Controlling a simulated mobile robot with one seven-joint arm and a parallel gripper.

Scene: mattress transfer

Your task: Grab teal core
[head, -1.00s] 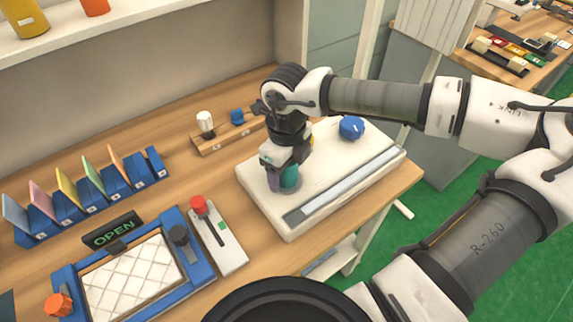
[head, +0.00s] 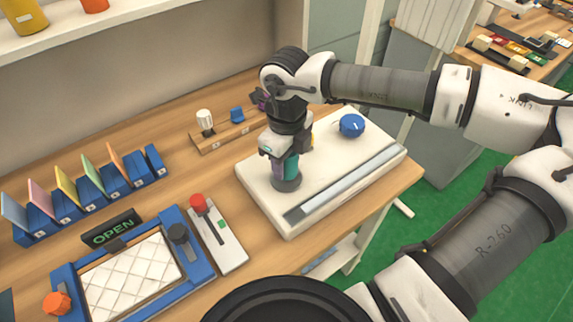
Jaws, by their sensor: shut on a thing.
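The teal core (head: 291,167) stands upright on the white device with a grey strip (head: 260,177), above a dark round base (head: 286,185). Only part of the teal shows between my fingers. My gripper (head: 286,168) points down over the device and is shut on the teal core. A purple-grey finger covers the core's left side. I cannot tell whether the core is lifted clear of its base.
A blue knob (head: 351,125) sits on the device's back right. A wooden block with a white bulb (head: 205,122) stands behind. A red-knobbed lever box (head: 218,235), a blue frame with a quilted pad (head: 130,278) and an OPEN sign (head: 112,230) lie to the left.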

